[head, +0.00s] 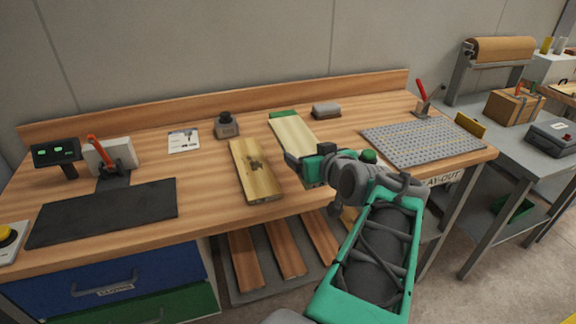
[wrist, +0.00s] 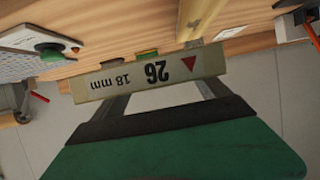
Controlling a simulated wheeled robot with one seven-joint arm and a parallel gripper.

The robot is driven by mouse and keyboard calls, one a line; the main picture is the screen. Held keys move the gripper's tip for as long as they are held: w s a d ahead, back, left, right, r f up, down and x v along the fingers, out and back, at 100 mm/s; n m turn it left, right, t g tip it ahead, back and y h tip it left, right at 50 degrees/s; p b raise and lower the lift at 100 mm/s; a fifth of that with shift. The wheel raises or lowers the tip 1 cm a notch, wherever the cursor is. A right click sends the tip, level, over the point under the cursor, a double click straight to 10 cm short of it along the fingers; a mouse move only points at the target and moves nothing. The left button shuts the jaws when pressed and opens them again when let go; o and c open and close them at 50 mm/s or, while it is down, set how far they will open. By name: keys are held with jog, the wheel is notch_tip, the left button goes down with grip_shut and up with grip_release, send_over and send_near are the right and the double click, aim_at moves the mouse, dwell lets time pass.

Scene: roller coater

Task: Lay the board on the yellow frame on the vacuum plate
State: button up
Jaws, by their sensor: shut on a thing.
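My gripper (head: 305,167) is shut on the near end of a pale board (head: 291,133) over the middle of the bench. In the wrist view, the board's end edge (wrist: 150,75) lies across my gripper (wrist: 160,88) and bears "26", "18 mm" and a red triangle, upside down. I cannot tell whether the board touches the bench top. The grey perforated vacuum plate (head: 420,140) lies to the right; its corner shows in the wrist view (wrist: 18,66). I cannot make out a yellow frame on it. A yellow block (head: 469,125) stands by its right edge.
A knotted board (head: 255,171) lies just left of the held one. A green piece (head: 283,114) and a grey block (head: 326,111) are behind. A green knob (head: 369,157) is beside my wrist. A red-handled tool (head: 422,95) stands behind the plate.

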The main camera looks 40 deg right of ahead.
aim_at(305, 149)
jog(key=x, duration=0.2)
jog(key=d+x, duration=0.1)
jog(key=x, duration=0.5)
jog(key=shift+s+d+f+p, duration=0.15)
jog(key=shift+d+f+p, duration=0.15)
jog(key=shift+d+p, duration=0.05)
jog(key=w+f, duration=0.1)
jog(key=w+d+f, duration=0.1)
jog(key=f, duration=0.1)
jog(key=w+d+f, duration=0.1)
jog(key=f, duration=0.1)
jog(key=shift+w+d+f, duration=0.1)
jog(key=shift+w+d, duration=0.05)
jog(key=shift+w, duration=0.05)
jog(key=shift+w+d+f, duration=0.1)
jog(key=shift+f, duration=1.55)
jog(key=shift+f, duration=0.1)
jog(key=shift+f, duration=0.15)
jog(key=o, duration=1.4)
jog(key=shift+o, duration=0.2)
